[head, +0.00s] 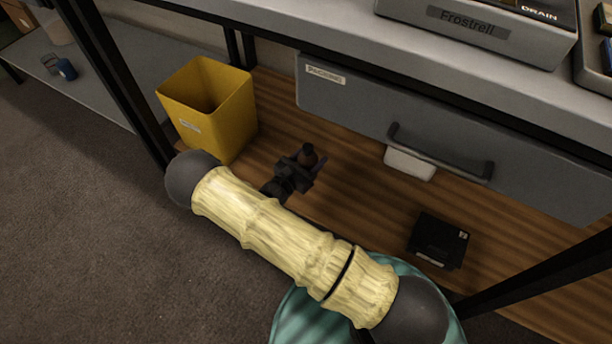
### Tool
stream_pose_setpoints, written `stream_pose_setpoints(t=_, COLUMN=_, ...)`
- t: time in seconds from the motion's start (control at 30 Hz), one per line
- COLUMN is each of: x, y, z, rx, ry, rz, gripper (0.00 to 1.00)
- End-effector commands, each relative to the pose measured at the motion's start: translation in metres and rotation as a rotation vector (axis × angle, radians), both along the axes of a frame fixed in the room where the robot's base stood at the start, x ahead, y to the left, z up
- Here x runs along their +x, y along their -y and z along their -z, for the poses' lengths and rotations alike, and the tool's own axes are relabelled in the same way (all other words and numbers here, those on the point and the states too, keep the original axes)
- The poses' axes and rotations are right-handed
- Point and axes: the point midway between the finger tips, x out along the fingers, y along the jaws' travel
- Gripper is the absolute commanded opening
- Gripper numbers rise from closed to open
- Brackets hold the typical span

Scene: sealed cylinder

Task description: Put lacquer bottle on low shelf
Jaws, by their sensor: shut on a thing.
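My gripper (303,166) is shut on a small bottle with a dark brown rounded top (308,152), which I take to be the lacquer bottle. Most of the bottle is hidden by the gripper. The gripper and bottle show over the low wooden shelf (365,205), below the grey drawer and right of the yellow bin. I cannot tell whether the bottle touches the shelf.
A yellow bin (232,118) stands on the low shelf at left. A black box (438,240) lies at right. The grey drawer (350,100) with its handle (440,158) hangs above. Dark frame posts stand at both sides. Wood between gripper and black box is clear.

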Motion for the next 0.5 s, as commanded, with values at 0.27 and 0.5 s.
stream_pose_setpoints(t=0.27, x=0.0000, y=0.0000, z=-0.0005, rx=-0.001, ry=0.001, rz=0.000, gripper=0.23)
stream_pose_setpoints(t=0.5, x=0.0000, y=0.0001, z=0.0041, rx=-0.001, ry=0.001, rz=0.000, gripper=0.23)
